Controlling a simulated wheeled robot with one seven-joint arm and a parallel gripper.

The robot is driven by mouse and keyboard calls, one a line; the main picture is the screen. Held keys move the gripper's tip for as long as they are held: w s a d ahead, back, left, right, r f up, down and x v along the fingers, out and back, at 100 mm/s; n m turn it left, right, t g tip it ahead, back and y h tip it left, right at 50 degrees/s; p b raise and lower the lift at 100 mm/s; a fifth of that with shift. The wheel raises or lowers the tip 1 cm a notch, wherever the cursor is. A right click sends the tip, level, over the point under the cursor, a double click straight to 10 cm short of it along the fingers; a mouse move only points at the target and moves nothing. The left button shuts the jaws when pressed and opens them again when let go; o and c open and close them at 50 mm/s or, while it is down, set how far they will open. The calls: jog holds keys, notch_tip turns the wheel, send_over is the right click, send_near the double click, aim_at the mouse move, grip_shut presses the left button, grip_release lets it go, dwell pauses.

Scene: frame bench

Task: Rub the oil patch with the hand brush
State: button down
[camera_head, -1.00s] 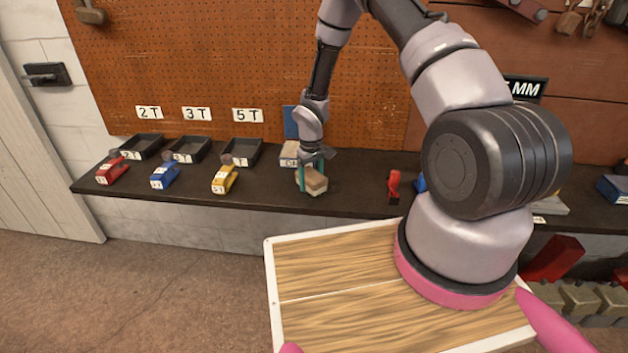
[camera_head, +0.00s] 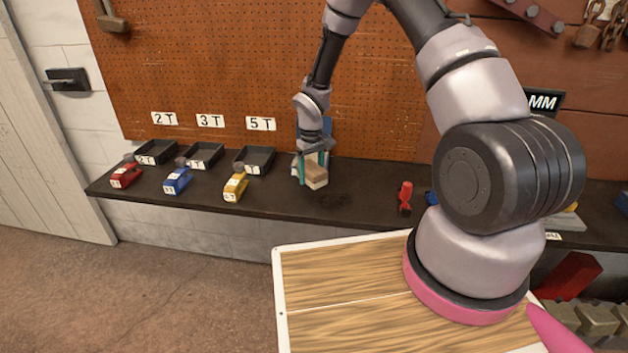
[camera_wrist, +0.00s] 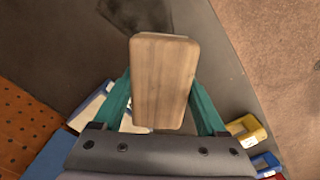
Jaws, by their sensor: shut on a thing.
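The hand brush (camera_head: 317,172) is a pale wooden block, held between the green fingers of my gripper (camera_head: 312,165). In the wrist view the brush (camera_wrist: 165,80) shows its flat wooden face, with the gripper's fingers (camera_wrist: 164,108) shut on either side. Its underside is hidden there. The oil patch (camera_head: 332,199) is a dark smear on the black bench top, just in front and to the right of the brush. In the wrist view the patch (camera_wrist: 138,12) lies at the top edge, beyond the brush's far end. The brush appears raised off the bench, apart from the patch.
The bench (camera_head: 370,203) holds a red upright item (camera_head: 405,196) to the right. A blue and white item (camera_wrist: 92,107) sits close behind my gripper. The pegboard (camera_head: 210,70) rises behind.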

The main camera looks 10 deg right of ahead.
jog(key=shift+r, duration=1)
jog(key=shift+d, duration=0.1)
